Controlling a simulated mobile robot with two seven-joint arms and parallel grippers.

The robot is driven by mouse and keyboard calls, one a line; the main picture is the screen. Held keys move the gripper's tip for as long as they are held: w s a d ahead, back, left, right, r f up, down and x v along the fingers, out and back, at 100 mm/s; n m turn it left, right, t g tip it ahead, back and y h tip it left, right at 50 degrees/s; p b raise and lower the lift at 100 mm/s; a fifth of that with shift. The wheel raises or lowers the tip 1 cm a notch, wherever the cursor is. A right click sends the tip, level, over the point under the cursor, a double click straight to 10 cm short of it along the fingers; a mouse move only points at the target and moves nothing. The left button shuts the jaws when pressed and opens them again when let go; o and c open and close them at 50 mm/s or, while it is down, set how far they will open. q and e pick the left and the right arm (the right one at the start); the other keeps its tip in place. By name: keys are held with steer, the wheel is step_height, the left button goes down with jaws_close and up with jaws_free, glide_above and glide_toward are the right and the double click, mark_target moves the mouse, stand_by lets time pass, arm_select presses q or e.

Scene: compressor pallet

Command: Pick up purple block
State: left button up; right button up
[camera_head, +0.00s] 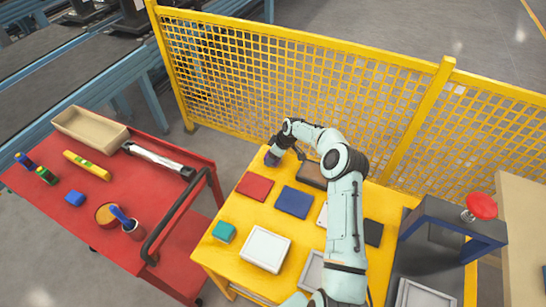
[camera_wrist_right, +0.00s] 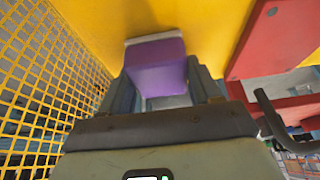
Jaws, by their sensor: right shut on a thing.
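The purple block (camera_wrist_right: 157,66) sits between the two fingers of my right gripper (camera_wrist_right: 163,78) in the right wrist view, and the gripper is shut on it. In the head view my right gripper (camera_head: 277,155) is at the far left corner of the yellow table (camera_head: 228,263), with the purple block (camera_head: 271,159) showing small and dark at its tip. I cannot tell whether the block touches the table. My left gripper is not in view.
A red mat (camera_head: 254,187), a blue mat (camera_head: 294,202), a teal block (camera_head: 224,232) and a white tray (camera_head: 265,249) are on the table. A yellow mesh fence (camera_head: 300,90) stands behind. A red cart (camera_head: 60,205) with several items is to the left.

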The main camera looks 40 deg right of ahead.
step_height(320, 180, up, 20)
stand_by(0.5)
steer(key=o, duration=0.3)
steer(key=shift+f, duration=0.1)
steer(key=shift+c, duration=0.7)
